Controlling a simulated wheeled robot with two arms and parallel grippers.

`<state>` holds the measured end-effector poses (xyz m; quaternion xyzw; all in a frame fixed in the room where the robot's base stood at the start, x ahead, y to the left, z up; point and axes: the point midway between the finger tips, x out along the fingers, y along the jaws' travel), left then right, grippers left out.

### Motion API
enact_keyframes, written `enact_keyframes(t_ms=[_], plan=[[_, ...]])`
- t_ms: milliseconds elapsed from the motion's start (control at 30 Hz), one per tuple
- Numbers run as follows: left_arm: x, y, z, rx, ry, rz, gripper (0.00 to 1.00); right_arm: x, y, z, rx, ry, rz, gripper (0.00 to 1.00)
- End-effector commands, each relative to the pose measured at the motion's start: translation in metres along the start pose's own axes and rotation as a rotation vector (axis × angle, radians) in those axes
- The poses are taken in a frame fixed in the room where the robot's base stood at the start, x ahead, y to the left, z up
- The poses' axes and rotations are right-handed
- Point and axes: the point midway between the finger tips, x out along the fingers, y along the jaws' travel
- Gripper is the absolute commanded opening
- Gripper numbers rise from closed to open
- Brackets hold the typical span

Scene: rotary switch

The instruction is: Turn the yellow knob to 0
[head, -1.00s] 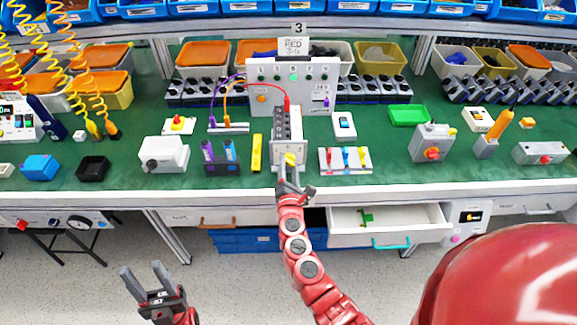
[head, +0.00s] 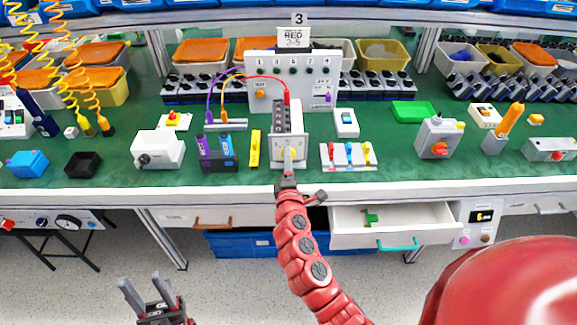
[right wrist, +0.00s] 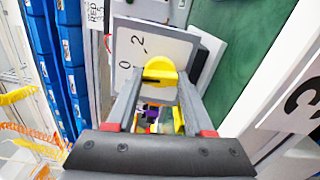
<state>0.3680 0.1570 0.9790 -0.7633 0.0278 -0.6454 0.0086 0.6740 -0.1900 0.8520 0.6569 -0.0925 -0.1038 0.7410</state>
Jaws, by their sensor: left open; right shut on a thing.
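The yellow knob (right wrist: 161,77) sits on the white face of a grey switch box (right wrist: 150,45). The face carries the printed numbers 0 and 2, and the knob has a dark mark on it. My right gripper (right wrist: 160,84) has a finger on each side of the knob and is shut on it. In the head view the knob (head: 290,157) is small at the front of the box (head: 289,130), with my right gripper (head: 288,177) right against it. My left gripper (head: 143,283) is open and empty, low in front of the bench.
A yellow block (head: 255,149) and purple connectors stand left of the box. A plate with coloured switches (head: 347,156) stands to its right. Cables run above the box. An open drawer (head: 385,222) juts out below the bench, right of my right arm.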

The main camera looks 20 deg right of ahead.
Motion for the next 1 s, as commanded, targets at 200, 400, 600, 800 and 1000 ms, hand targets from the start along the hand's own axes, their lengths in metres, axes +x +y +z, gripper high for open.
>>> enact_keyframes(t_ms=[200, 400, 600, 800, 1000], plan=[[-0.0112, 0.0005, 0.0019, 0.0, 0.0, 0.0, 0.5, -0.0001, -0.0028, -0.0001, 0.084, 0.0, -0.002, 0.0], [-0.0135, 0.0007, 0.0022, 0.0, 0.0, 0.0, 0.5, -0.0001, -0.0021, 0.0002, 0.117, -0.001, -0.004, 0.0], [-0.0134, 0.0007, 0.0022, 0.0, 0.0, 0.0, 0.5, -0.0001, -0.0017, 0.0004, 0.122, -0.001, -0.004, 0.0], [-0.0134, 0.0006, 0.0023, 0.0, 0.0, 0.0, 0.5, -0.0001, -0.0019, 0.0004, 0.121, -0.002, -0.004, 0.54], [-0.0134, 0.0007, 0.0022, 0.0, 0.0, 0.0, 0.5, -0.0001, -0.0012, 0.0003, 0.12, -0.001, -0.003, 0.82]])
